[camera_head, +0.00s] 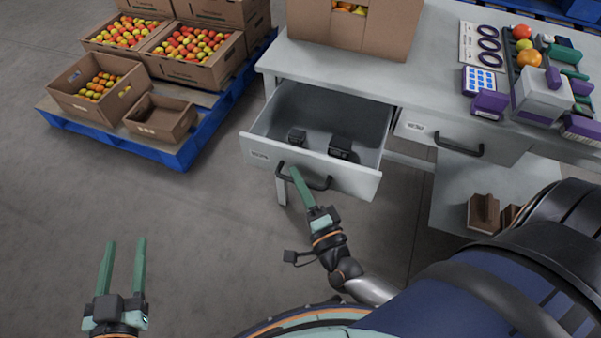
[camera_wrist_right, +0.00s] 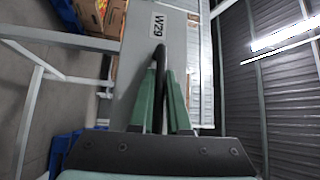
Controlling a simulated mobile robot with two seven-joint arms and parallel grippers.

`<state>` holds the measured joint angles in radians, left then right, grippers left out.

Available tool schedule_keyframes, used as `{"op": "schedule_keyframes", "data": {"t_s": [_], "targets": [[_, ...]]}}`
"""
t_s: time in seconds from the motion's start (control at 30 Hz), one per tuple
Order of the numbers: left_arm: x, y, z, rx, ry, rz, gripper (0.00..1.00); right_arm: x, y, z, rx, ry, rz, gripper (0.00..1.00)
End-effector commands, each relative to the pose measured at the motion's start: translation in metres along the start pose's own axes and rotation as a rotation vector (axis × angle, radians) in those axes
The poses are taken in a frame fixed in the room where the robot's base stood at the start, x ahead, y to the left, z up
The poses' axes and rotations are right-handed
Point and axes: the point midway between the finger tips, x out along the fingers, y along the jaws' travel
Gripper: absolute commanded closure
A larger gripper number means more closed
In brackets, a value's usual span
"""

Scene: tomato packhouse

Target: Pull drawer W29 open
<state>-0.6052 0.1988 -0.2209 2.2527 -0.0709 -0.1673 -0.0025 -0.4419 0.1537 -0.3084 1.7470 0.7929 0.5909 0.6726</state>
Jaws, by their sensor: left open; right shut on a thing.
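Drawer W29 (camera_head: 347,179) is pulled well out from the left part of the white desk, and its inside shows two small dark items (camera_head: 340,147). Its label W29 (camera_wrist_right: 159,26) is readable in the right wrist view. My right gripper (camera_head: 296,172) is shut on the drawer's dark handle (camera_head: 318,184), near the handle's left end. In the right wrist view the green fingers (camera_wrist_right: 163,98) sit on both sides of the handle bar (camera_wrist_right: 159,62). My left gripper (camera_head: 124,246) is open and empty, low at the left over the bare floor.
A second drawer (camera_head: 465,136) to the right is shut. A blue pallet (camera_head: 183,157) with boxes of tomatoes stands at the left. A cardboard box (camera_head: 352,38) and several tools stand on the desk top (camera_head: 430,70). The floor before the drawer is clear.

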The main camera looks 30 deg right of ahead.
Motion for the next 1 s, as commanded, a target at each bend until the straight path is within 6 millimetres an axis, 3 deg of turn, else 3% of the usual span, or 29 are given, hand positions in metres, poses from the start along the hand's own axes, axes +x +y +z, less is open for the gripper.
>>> {"op": "schedule_keyframes", "data": {"t_s": [0.27,0.3,0.53,1.0], "targets": [[-0.0001,0.0,0.0004,0.0,-0.001,0.0,0.5,-0.0003,0.0003,-0.0001,-0.001,0.001,0.001,1.0],[-0.0001,0.0,0.0004,0.0,-0.001,0.0,0.5,-0.0003,0.0003,-0.0001,-0.001,0.001,0.001,0.82],[-0.0001,-0.0001,0.0002,0.0,0.0,0.0,0.5,-0.0001,0.0003,-0.0001,0.0,0.001,0.0,0.56],[-0.0001,-0.0002,-0.0003,0.001,0.004,-0.001,0.5,0.0012,0.0015,0.002,0.0,0.0,0.0,0.56]]}}
